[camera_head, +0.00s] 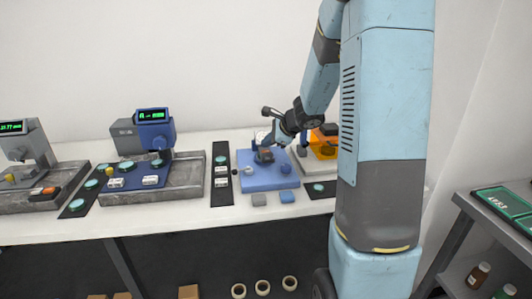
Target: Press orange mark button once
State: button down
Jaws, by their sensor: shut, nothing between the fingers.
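A small orange patch (49,190) shows on a dark block at the left station; it looks like a button, but no marking on it can be read. A larger orange-yellow device (324,148) stands partly hidden behind my arm, and I cannot tell whether it has a button. My gripper (264,156) is shut and empty, pointing down above the blue base plate (258,183) of the station right of centre. It is well to the right of the orange patch. Whether it touches anything on the blue plate is too small to tell.
Two instruments with green displays, one grey (30,142) and one blue (154,128), stand on the left. Dark strips with teal discs (221,160) lie between stations. A side shelf (490,210) stands at right.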

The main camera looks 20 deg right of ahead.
aim_at(268, 153)
jog(key=shift+f, duration=0.8)
dwell(1.0)
jog(key=shift+r, duration=0.15)
dwell(0.3)
jog(key=shift+r, duration=0.75)
jog(key=shift+r, duration=2.5)
